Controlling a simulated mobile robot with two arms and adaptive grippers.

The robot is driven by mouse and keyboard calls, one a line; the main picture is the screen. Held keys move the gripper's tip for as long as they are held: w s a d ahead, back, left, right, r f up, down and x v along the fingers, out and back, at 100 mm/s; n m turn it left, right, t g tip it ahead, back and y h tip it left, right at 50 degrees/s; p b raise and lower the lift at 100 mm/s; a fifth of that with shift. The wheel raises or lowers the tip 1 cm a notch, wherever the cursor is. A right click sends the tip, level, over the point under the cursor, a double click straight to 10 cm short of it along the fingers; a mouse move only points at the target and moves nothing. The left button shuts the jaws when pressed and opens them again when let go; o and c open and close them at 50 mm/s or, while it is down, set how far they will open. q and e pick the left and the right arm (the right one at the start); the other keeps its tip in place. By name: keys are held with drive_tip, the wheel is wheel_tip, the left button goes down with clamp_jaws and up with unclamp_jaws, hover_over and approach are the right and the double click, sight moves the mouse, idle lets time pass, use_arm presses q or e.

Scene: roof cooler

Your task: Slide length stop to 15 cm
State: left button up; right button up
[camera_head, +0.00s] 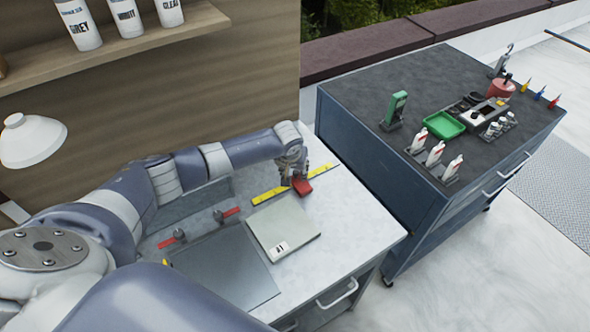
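The length stop appears as a red block (303,187) at the yellow ruler strip (264,196) on the light worktop. Ruler shows on both sides of the block, but its marks are too small to read. My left gripper (297,185) points down at the block's left side, touching it or very close. Its fingertips are small and partly hidden, so I cannot tell if they grip the block. My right gripper is out of view.
A pale plate labelled A1 (270,228) lies just in front of the ruler. A dark grey sheet (215,262) and two red-handled clamps (168,242) are left of it. A blue tool cabinet (375,165) stands close on the right.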

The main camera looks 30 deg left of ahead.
sight(302, 185)
use_arm(q)
drive_tip(key=c, duration=0.4)
drive_tip(key=shift+d, duration=0.1)
clamp_jaws()
drive_tip(key=shift+w+d, duration=0.1)
drive_tip(key=shift+w, duration=0.1)
drive_tip(key=w+b, duration=0.1)
drive_tip(key=w+d+b, duration=0.1)
drive_tip(key=shift+w+d, duration=0.3)
drive_tip(key=shift+w, duration=0.1)
drive_tip(key=shift+w+d, duration=0.15)
drive_tip(key=shift+w, duration=0.15)
drive_tip(key=shift+o, duration=1.8)
unclamp_jaws()
drive_tip(key=shift+s, duration=0.25)
drive_tip(key=shift+o, duration=0.2)
drive_tip(key=shift+w, duration=0.1)
drive_tip(key=shift+r, duration=0.15)
drive_tip(key=a+v, duration=0.1)
drive_tip(key=v, duration=1)
drive_tip(key=shift+d+r, duration=0.35)
drive_tip(key=shift+d, duration=0.05)
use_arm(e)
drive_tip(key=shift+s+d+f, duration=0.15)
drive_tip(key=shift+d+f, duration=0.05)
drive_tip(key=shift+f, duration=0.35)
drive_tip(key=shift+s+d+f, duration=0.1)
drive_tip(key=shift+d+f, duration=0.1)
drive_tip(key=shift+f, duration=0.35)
